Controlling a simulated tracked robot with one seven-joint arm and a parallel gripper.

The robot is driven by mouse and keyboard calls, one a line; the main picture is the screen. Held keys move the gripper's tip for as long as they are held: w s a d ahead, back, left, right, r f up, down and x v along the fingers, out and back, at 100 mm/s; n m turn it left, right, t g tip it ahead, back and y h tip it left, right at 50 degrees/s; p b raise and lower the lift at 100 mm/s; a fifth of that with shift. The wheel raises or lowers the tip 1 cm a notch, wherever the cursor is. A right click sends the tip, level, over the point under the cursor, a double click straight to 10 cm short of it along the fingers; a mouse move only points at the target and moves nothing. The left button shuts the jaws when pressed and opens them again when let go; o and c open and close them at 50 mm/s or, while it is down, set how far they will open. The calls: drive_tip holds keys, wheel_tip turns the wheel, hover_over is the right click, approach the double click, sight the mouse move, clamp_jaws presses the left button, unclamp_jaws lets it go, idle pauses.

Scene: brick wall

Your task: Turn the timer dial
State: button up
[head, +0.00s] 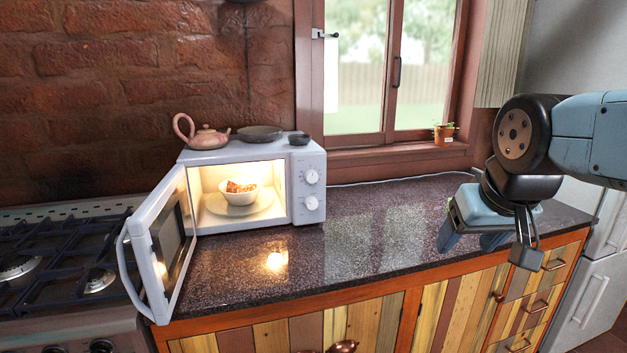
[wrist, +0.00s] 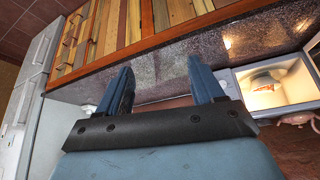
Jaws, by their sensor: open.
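A white microwave (head: 260,160) stands on the dark counter with its door (head: 160,245) swung wide open to the left. Its right front panel carries an upper dial (head: 311,177) and a lower dial (head: 311,202); I cannot tell which is the timer. The lit inside holds a bowl of food (head: 240,190) on a turntable plate (head: 238,204). My gripper (head: 470,242) is open and empty, well to the right of the dials and apart from them. The wrist view shows both fingers spread (wrist: 160,72) and the lit microwave (wrist: 270,85) at the right; the dials are not clear there.
A teapot (head: 205,138), a dark plate (head: 260,132) and a small dark bowl (head: 299,138) sit on the microwave. A gas stove (head: 60,260) is at the left. The counter (head: 370,225) between microwave and gripper is clear. A potted plant (head: 444,133) stands on the windowsill.

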drive_tip(key=w+d+r+n+t, duration=0.1)
drive_tip(key=w+d+n+t, duration=0.15)
drive_tip(key=w+n, duration=0.8)
drive_tip(key=n+t+y, duration=0.4)
drive_tip(key=n+y, duration=0.6)
drive_tip(key=n, duration=1.2)
approach(312, 179)
drive_tip(key=x, duration=0.7)
drive_tip(key=shift+w+a, duration=0.2)
drive_tip(key=shift+w, duration=0.1)
